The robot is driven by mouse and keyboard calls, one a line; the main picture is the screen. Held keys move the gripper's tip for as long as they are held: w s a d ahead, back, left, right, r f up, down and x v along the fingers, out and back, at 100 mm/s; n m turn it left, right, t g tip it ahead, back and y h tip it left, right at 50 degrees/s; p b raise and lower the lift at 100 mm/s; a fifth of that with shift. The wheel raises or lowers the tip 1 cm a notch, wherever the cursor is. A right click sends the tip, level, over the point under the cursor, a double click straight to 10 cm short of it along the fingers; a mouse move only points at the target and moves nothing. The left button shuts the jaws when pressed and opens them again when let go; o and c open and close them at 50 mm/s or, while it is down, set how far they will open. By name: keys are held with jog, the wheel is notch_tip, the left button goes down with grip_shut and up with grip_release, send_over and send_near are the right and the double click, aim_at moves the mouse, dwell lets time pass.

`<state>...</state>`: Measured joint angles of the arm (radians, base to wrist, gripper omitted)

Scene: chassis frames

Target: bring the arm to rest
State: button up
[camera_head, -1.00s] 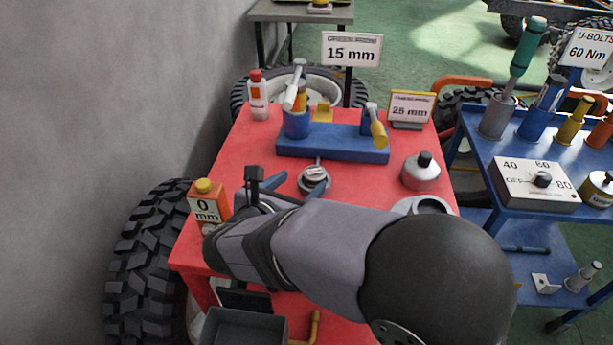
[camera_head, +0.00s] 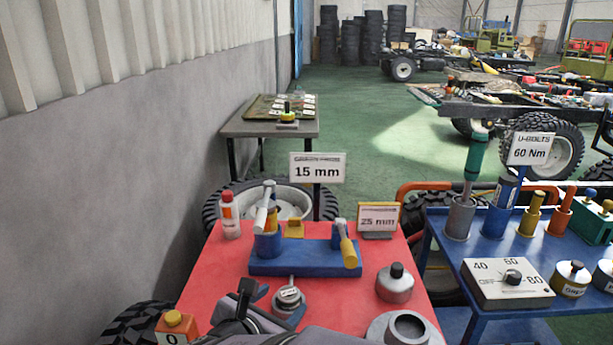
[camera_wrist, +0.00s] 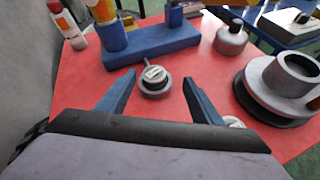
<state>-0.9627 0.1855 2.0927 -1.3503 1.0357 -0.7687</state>
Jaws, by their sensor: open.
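In the head view the dial gauge (camera_head: 289,297) shows just past my arm, which enters at the bottom edge.
A blue holder block (camera_head: 305,262) with tools stands behind the gauge. A grey lidded pot (camera_head: 395,284), a ring-shaped part (camera_head: 406,328), an orange box (camera_head: 176,329) and a white bottle (camera_head: 229,215) surround it. A blue cart (camera_head: 455,290) stands at the right.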

jog(key=w+d+r+m+g+y+p, duration=0.1)
jog(key=w+d+r+m+p, duration=0.45)
jog(key=d+r+m, duration=0.3)
jog(key=w+d+r+m+g+y+p, duration=0.1)
jog(key=w+d+r+m+p, duration=0.4)
jog(key=d+r+m, duration=0.4)
jog(key=s+d+f+m+g+p, duration=0.45)
jog(key=s+f+m, duration=0.35)
jog(key=s, duration=0.5)
jog(key=s+f+m+g+p, duration=0.1)
jog(key=s+f+m+g, duration=0.1)
jog(key=s, duration=0.6)
jog(key=s+f+m+g+y, duration=0.1)
jog(key=s+f+m+g, duration=0.1)
jog(key=s+f, duration=0.3)
jog(key=s+g, duration=0.1)
jog(key=s, duration=0.2)
jog(key=shift+a+y+p, duration=0.2)
jog(key=shift+y+p, duration=0.1)
jog(key=shift+p, duration=0.1)
